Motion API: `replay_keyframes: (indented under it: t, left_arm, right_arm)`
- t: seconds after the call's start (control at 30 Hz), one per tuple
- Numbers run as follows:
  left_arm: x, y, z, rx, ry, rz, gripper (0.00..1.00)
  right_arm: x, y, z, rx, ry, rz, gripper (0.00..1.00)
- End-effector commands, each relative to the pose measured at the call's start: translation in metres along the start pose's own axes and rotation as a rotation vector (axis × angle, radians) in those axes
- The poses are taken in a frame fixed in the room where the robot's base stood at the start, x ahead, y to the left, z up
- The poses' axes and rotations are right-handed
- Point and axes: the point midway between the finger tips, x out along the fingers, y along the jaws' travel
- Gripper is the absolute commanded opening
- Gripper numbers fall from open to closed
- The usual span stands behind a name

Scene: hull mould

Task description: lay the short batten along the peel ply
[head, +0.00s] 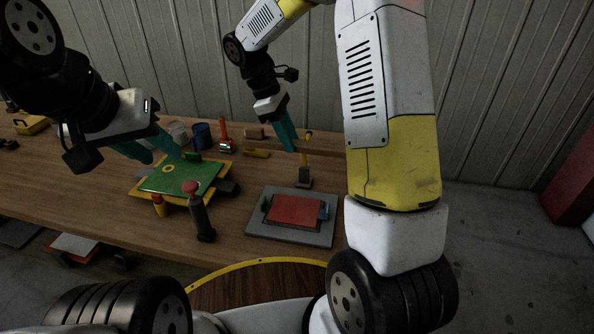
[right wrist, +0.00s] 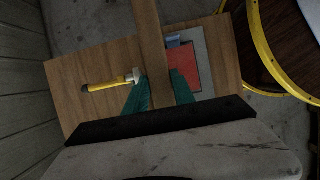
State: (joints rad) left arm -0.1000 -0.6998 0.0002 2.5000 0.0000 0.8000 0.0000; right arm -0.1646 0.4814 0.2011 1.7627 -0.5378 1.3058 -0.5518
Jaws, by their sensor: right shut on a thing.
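My right gripper (head: 290,148) has its teal fingers shut on a wooden batten (head: 320,151), held above the bench. In the right wrist view the batten (right wrist: 149,35) runs from between the fingers (right wrist: 159,92) out past the top edge. A red sheet (head: 296,209) lies on a grey plate (head: 262,229), below the right gripper. A green sheet (head: 180,177) with a yellow ring lies on a yellow board (head: 139,194). I cannot tell which sheet is the peel ply. My left gripper (head: 150,150) is open and empty, its fingers beside the green sheet's far left.
A dark-handled tool with a red knob (head: 199,215) stands between the two boards. A yellow-handled tool (right wrist: 108,86) stands beyond the red sheet. A blue cup (head: 201,136), an orange-handled tool (head: 224,135) and small blocks (head: 254,133) are at the back. The bench front is mostly clear.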

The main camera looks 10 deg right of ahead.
Motion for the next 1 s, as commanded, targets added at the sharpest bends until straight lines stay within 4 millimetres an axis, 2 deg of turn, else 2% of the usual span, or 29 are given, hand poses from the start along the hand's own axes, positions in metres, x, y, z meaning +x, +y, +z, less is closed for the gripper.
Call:
replay_keyframes:
  t: [0.17, 0.4, 0.5, 0.77, 1.0]
  left_arm:
    - [0.000, 0.000, 0.000, 0.000, 0.001, 0.000, 0.36]
    - [0.000, 0.000, 0.000, 0.000, 0.000, 0.000, 0.36]
    - [0.000, 0.000, 0.000, 0.000, 0.000, 0.000, 0.36]
    - [0.000, 0.000, 0.000, 0.000, 0.000, 0.000, 0.36]
    - [0.000, 0.000, 0.000, 0.000, 0.000, 0.000, 0.36]
  right_arm:
    - [0.033, -0.001, -0.012, -0.003, -0.004, -0.006, 0.00]
    - [0.091, -0.001, -0.037, -0.003, -0.004, -0.006, 0.00]
    - [0.109, -0.001, -0.044, -0.002, -0.003, -0.004, 0.00]
    - [0.128, 0.000, -0.052, -0.001, -0.002, -0.001, 0.00]
    - [0.160, -0.001, -0.066, -0.002, -0.003, -0.003, 0.00]
